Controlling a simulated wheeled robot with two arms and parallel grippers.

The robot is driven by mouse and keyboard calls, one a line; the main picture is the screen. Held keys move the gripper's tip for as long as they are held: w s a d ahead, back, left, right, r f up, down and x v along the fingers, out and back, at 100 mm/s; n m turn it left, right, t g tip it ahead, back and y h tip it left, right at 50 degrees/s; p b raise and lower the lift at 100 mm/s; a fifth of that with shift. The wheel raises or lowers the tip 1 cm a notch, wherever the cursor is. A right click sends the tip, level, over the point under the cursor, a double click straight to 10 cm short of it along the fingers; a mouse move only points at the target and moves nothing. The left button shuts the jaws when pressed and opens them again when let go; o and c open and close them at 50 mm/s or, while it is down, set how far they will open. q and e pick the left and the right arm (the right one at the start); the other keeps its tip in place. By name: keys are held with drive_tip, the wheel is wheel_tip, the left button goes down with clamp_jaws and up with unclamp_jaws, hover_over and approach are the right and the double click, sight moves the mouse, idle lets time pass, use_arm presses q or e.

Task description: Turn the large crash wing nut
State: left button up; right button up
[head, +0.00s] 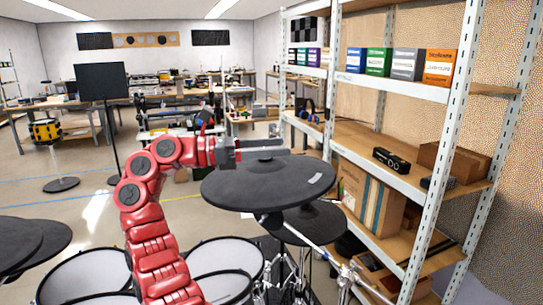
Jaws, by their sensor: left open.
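The large crash (270,187) is a wide dark mesh pad on a stand at the centre of the head view. Its wing nut is not clearly visible; my left gripper covers the middle of the pad's far side, where its top would be. My left gripper (278,150) is grey, at the end of a red arm coming from the lower left. It is open, its fingers pointing right, just over the pad's centre. I cannot tell whether the fingers touch or surround the nut. My right gripper is out of view.
A smaller dark pad (312,222) sits below the crash. A metal shelf (455,120) with boxes stands close on the right. A black panel on a stand (101,82) is behind left.

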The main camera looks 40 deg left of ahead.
use_arm(q)
drive_tip(key=shift+s+d+r, duration=0.15)
drive_tip(key=shift+s+d, duration=0.65)
drive_tip(key=shift+s, duration=0.2)
